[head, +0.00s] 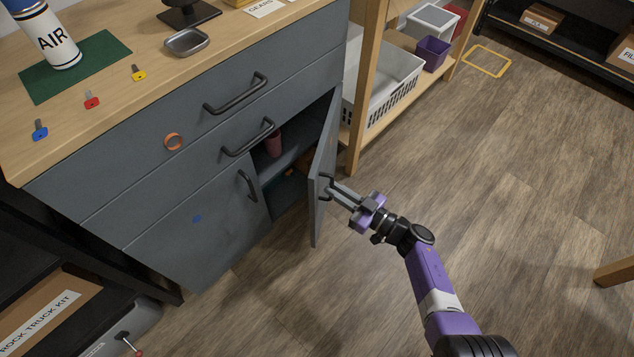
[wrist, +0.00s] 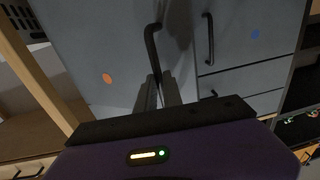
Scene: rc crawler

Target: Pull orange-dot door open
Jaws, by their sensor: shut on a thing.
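The orange-dot door (head: 322,170) stands swung out from the grey cabinet, at a wide angle, in the head view. Its orange dot (wrist: 107,78) shows on the door's front in the wrist view. My gripper (head: 333,190) is shut on the door's dark handle (head: 324,181). In the wrist view the fingers of my gripper (wrist: 156,93) close around the lower part of the handle (wrist: 151,42). Shelves (head: 297,160) and a reddish cup (head: 273,145) show inside the open cabinet; the rest of the inside is hidden by the door.
The blue-dot door (head: 205,230) beside it is shut, and the drawers (head: 200,115) above are shut. A wooden shelf post (head: 368,85) and a white basket (head: 392,88) stand to the right, behind the open door. The wooden floor (head: 500,190) around my arm is clear.

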